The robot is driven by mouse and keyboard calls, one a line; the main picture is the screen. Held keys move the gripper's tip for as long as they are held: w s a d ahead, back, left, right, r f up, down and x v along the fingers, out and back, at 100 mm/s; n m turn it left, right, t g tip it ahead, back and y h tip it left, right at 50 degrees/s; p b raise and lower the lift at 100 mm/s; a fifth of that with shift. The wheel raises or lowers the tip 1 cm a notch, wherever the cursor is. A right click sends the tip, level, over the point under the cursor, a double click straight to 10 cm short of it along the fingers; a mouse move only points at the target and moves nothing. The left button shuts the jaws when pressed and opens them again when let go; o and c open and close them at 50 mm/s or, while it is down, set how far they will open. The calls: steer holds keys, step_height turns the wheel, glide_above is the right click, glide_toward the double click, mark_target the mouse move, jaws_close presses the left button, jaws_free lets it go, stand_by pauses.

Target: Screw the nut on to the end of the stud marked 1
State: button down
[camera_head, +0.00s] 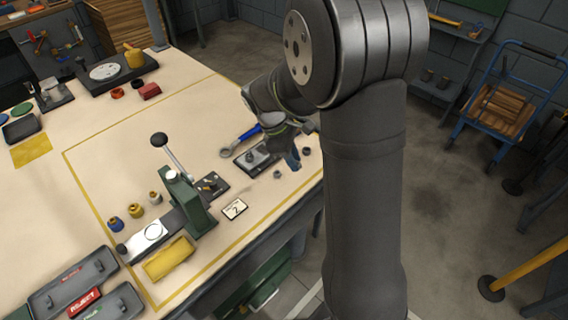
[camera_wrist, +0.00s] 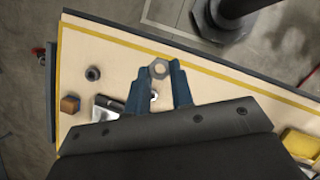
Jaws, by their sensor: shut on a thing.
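My gripper (camera_wrist: 159,82) is shut on a hex nut (camera_wrist: 158,68). The nut sits between the tips of the two blue fingers, its hole facing the wrist camera. In the head view my gripper (camera_head: 294,160) hangs over the table's right part, and the held nut cannot be made out there. A dark plate with metal parts (camera_head: 252,160) lies just left of the gripper. I cannot make out a stud marked 1. A metal block (camera_wrist: 107,108) shows partly behind the left finger in the wrist view, and a small metal piece (camera_wrist: 154,96) shows between the fingers.
A loose nut (camera_wrist: 92,73) and a brown cube (camera_wrist: 70,103) lie on the table. In the head view small nuts (camera_head: 277,174) lie near the plate, and a blue wrench (camera_head: 241,138) lies behind it. A card marked 2 (camera_head: 235,209) lies beside a green lever press (camera_head: 190,200).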

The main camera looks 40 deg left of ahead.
mark_target(249, 150)
steer(key=s+a+r+n+t+y, duration=0.1)
steer(key=s+a+n, duration=0.15)
steer(key=a, duration=0.65)
steer(key=s+a+r+n+y, duration=0.1)
steer(key=a+n, duration=0.2)
steer(key=a, duration=0.5)
steer(key=shift+w+a+f, duration=0.1)
steer(key=shift+f, duration=1.25)
steer(key=shift+w+a+f, duration=0.1)
steer(key=shift+f, duration=1.25)
steer(key=shift+f, duration=0.55)
